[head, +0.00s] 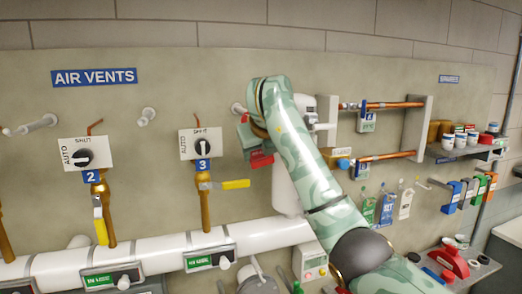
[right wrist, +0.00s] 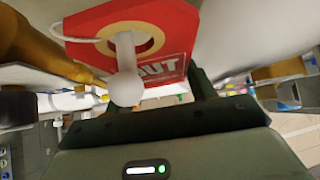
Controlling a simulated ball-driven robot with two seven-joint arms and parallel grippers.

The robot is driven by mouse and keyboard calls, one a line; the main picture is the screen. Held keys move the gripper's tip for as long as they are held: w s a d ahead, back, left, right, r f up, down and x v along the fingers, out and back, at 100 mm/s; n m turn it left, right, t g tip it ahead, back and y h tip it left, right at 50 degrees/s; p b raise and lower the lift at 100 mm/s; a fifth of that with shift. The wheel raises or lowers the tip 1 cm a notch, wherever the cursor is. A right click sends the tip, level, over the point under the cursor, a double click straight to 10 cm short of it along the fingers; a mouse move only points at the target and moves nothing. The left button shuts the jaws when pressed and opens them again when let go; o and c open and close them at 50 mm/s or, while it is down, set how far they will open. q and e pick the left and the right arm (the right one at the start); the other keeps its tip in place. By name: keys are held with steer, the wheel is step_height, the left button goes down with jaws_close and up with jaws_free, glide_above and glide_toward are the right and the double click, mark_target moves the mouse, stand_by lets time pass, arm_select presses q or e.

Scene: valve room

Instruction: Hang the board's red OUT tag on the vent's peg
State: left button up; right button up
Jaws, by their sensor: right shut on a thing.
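My right gripper (head: 258,150) is shut on the red OUT tag (head: 261,160), in front of the wall right of valve 3. In the right wrist view the red tag (right wrist: 140,40) shows its brass-coloured eyelet and white cord, beside my dark fingers (right wrist: 200,85). A white peg (right wrist: 125,75) with a ball end shows at the eyelet, and its stem appears to pass through the hole. In the head view part of a white peg (head: 238,108) shows just left of my wrist. My left gripper is out of view.
Valve 3 (head: 203,165) with its yellow lever stands close left of the gripper. Another wall peg (head: 147,115) is further left. A white pipe (head: 150,266) runs below. Green, blue and white tags (head: 387,208) hang at right, by copper pipes (head: 390,157).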

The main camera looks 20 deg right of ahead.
steer(key=o, duration=1)
steer(key=shift+o, duration=0.2)
